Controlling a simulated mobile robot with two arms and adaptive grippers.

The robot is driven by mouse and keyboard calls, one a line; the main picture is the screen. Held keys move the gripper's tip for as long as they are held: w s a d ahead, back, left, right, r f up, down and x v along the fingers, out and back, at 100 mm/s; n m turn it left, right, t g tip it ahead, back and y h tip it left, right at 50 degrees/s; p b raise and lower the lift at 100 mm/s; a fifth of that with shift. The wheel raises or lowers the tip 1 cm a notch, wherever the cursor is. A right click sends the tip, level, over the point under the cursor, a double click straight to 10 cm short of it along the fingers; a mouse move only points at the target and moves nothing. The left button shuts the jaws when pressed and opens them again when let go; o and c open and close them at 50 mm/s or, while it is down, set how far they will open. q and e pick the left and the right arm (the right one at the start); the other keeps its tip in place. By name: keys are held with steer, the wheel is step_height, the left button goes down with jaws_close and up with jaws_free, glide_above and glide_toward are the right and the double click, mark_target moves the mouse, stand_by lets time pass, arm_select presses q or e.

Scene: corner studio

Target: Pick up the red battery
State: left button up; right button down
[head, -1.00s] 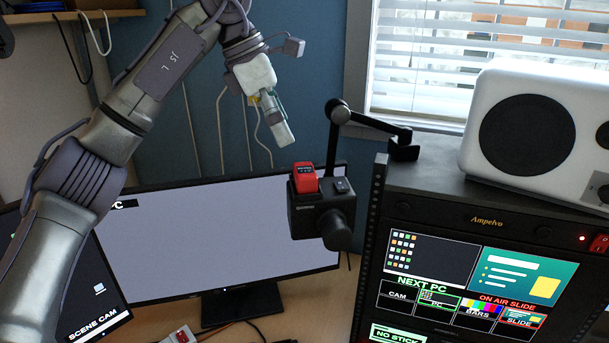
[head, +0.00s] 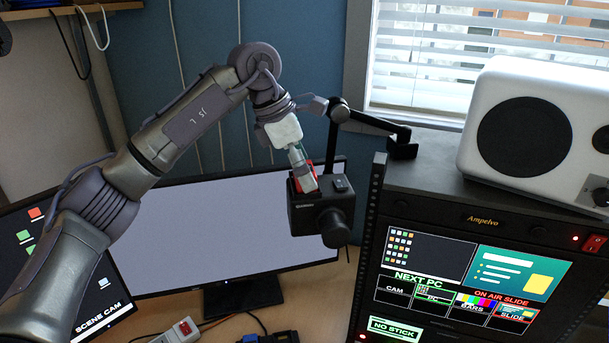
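The red battery (head: 311,181) sits in the top of the black camera (head: 318,216), which hangs on a black jointed arm in front of the monitor. My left gripper (head: 303,178) comes down from above and its fingers are at the battery, covering much of it. Only slivers of red show beside the fingers. Whether the fingers are closed on the battery or only around it cannot be told. My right gripper is not in view.
The camera's support arm (head: 368,122) reaches over from the black rack (head: 450,180) at right. A white speaker (head: 532,125) stands on the rack. A wide monitor (head: 220,230) is behind the camera. A power strip (head: 180,332) and cables lie on the desk below.

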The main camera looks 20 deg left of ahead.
arm_select(q)
steer(key=c, duration=1.3)
steer(key=shift+c, duration=0.2)
